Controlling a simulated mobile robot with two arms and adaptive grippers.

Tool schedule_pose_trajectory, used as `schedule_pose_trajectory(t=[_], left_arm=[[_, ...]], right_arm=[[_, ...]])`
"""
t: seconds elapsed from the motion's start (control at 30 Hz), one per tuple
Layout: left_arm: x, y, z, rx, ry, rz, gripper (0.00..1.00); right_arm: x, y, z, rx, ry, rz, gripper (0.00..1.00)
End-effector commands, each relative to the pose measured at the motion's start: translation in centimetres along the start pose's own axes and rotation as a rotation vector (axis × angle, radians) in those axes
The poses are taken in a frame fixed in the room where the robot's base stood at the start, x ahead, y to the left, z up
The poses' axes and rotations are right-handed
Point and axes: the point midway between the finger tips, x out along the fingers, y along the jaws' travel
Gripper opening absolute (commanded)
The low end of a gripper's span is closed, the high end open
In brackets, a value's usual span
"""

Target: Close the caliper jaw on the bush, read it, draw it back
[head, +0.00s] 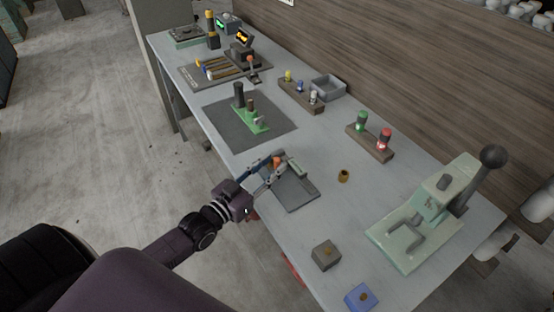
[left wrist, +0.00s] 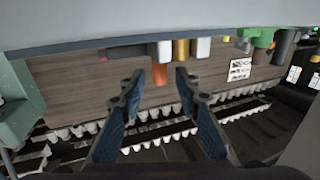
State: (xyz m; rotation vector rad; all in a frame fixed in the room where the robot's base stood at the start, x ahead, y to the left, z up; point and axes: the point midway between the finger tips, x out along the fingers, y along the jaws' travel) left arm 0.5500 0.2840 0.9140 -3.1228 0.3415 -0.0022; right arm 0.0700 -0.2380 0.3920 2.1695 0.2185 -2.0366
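My left gripper (head: 268,172) is at the near edge of the table, beside an orange knob (head: 278,161) that appears to belong to the caliper. A grey-green bar (head: 296,166) lies next to the knob on a dark plate (head: 297,196). The left wrist view shows the left gripper (left wrist: 160,82) open, with an orange piece (left wrist: 160,73) between its blue-padded fingertips and space on both sides. A small brass bush (head: 343,176) stands on the table right of the plate. The caliper's jaws are too small to make out. My right gripper is out of view.
A pale green lever press (head: 408,235) stands at the right. A grey block (head: 326,254) and a blue block (head: 361,297) sit at the near end. A dark mat (head: 278,134) holds a green fixture (head: 252,121).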

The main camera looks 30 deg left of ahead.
Motion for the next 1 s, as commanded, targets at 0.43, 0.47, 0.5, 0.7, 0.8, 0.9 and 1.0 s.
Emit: schedule_pose_trajectory(t=[0.43, 0.47, 0.5, 0.7, 0.8, 0.9, 1.0], left_arm=[[2.6, 0.0, 0.0, -0.001, -0.001, 0.0, 0.3], [2.6, 0.0, 0.1, -0.001, -0.001, 0.0, 0.3], [2.6, 0.0, 0.1, -0.001, -0.001, 0.0, 0.3], [2.6, 0.0, 0.1, -0.001, -0.001, 0.0, 0.17], [2.6, 0.0, 0.1, -0.001, -0.001, 0.0, 0.06], [2.6, 0.0, 0.0, -0.001, -0.001, 0.0, 0.0], [2.6, 0.0, 0.0, 0.0, -0.001, 0.0, 0.0]], right_arm=[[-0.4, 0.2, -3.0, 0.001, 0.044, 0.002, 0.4], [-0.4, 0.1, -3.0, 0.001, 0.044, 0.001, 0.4], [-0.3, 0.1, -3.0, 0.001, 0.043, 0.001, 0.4], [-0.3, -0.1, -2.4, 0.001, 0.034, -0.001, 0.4], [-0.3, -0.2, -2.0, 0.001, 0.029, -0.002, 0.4], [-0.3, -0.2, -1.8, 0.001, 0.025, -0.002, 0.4], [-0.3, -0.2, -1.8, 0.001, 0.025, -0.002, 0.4]])
